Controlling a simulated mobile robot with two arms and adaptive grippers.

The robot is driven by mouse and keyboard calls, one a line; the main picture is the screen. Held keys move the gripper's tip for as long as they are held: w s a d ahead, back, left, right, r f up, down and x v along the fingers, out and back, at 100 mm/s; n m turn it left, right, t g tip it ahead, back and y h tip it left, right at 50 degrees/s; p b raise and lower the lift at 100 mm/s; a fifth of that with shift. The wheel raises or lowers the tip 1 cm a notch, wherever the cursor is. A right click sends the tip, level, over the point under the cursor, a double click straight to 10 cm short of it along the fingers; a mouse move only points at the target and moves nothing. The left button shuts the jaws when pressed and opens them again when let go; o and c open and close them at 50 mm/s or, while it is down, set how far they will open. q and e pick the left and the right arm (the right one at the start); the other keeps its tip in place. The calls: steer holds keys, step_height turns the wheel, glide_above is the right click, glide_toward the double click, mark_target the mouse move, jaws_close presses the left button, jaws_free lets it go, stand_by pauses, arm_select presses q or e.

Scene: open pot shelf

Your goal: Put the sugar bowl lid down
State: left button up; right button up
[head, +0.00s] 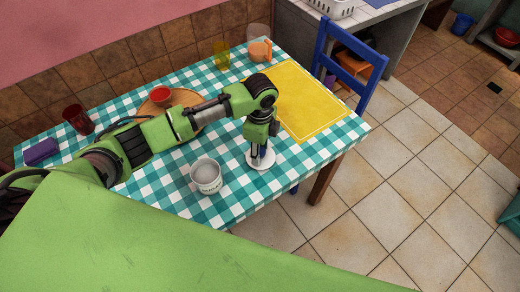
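The sugar bowl (206,177) is a white, open bowl with dark lettering, upright on the checked tablecloth near the front of the table. Its white round lid (269,162) is to the right of it, flat, at or just above the cloth near the front edge; I cannot tell whether it touches. My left gripper (258,157) points down at the middle of the lid, its dark fingers close together there. The fingers hide the lid's middle, so I cannot see whether they grip it. My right gripper is out of view.
A yellow placemat (308,100) lies right of my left gripper. Behind my arm are a round wooden board (183,97) with a red bowl (160,95), a dark red cup (78,119), a yellow glass (221,55) and an orange-filled jug (260,48). A blue chair (350,62) stands at the right.

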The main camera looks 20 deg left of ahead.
arm_select(q)
step_height(320, 180, up, 12)
steer(key=shift+b, duration=0.4)
stand_by(0.5)
